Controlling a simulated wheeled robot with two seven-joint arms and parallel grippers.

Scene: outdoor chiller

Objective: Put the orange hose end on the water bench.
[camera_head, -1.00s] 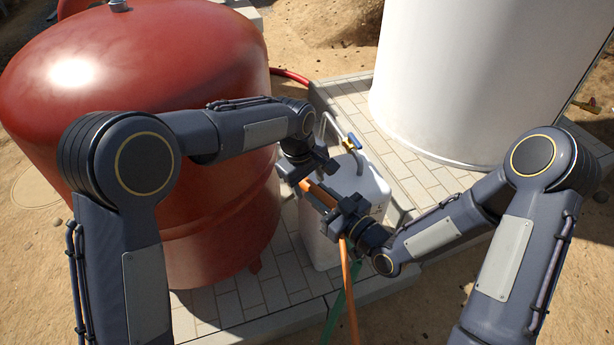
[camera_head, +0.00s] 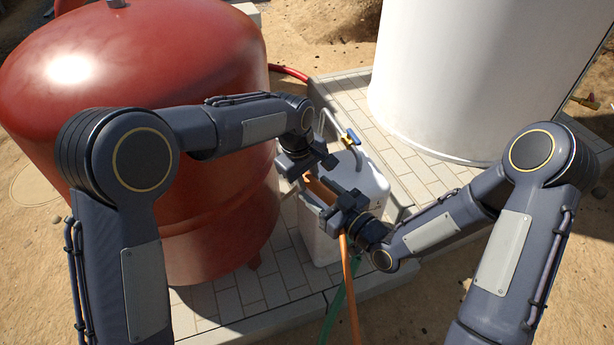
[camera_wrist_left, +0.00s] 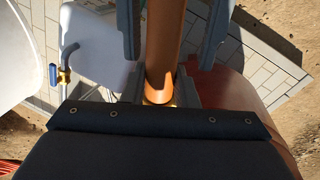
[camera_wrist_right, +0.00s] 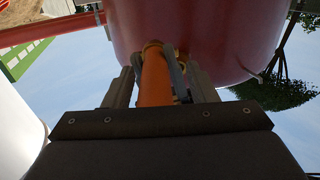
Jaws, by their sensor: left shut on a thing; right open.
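The orange hose end (camera_head: 321,190) is a short thick orange piece between my two grippers in the head view. In the left wrist view the orange piece (camera_wrist_left: 166,45) runs between the fingers of my left gripper (camera_head: 312,172), which is shut on it. In the right wrist view its orange body with a yellow collar (camera_wrist_right: 154,80) lies between the fingers of my right gripper (camera_head: 340,204), which is open around it. The thin orange hose (camera_head: 351,285) hangs below the right gripper. I cannot tell which surface is the water bench.
A large red tank (camera_head: 140,60) is at left and a white tank (camera_head: 470,80) at back right. A green hose (camera_head: 338,310) hangs in front of the paved ledge (camera_head: 255,300).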

